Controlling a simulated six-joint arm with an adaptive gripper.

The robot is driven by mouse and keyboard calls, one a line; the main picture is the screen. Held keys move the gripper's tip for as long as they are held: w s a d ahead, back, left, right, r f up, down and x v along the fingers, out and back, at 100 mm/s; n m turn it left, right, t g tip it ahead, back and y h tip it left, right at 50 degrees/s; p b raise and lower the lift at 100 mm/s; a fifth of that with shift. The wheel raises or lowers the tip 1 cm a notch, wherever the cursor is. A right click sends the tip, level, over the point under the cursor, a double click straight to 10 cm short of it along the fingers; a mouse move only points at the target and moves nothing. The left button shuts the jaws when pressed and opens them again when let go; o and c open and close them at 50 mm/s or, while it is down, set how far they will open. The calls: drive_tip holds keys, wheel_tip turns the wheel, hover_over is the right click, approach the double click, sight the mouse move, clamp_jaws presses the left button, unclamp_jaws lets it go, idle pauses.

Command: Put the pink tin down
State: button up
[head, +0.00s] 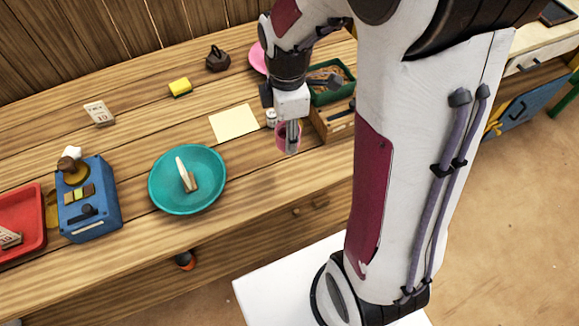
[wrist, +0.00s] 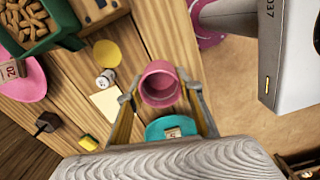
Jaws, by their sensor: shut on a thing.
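The pink tin (wrist: 160,88) is held between the two fingers of my gripper (wrist: 166,102) in the wrist view, its open top facing the camera. In the head view my gripper (head: 290,133) points down with the pink tin (head: 281,138) partly hidden behind a finger. The tin appears to be above the front part of the wooden table (head: 245,190). Whether its base touches the wood cannot be told.
A teal dish (head: 160,196) with a block in it stands left of my gripper. A cream sheet (head: 233,122), a small can (head: 271,117), a wooden box (head: 325,125) and a green crate (head: 345,92) are close by. Bare wood lies between dish and gripper.

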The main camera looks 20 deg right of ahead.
drive_tip(key=n, duration=0.1)
drive_tip(key=s+n, duration=0.1)
drive_tip(key=n, duration=0.1)
drive_tip(key=shift+f+n, duration=0.15)
drive_tip(key=shift+n, duration=1.65)
hover_over(290, 169)
drive_tip(key=shift+f, duration=2.95)
drive_tip(key=shift+f, duration=1.9)
drive_tip(key=shift+f, duration=0.15)
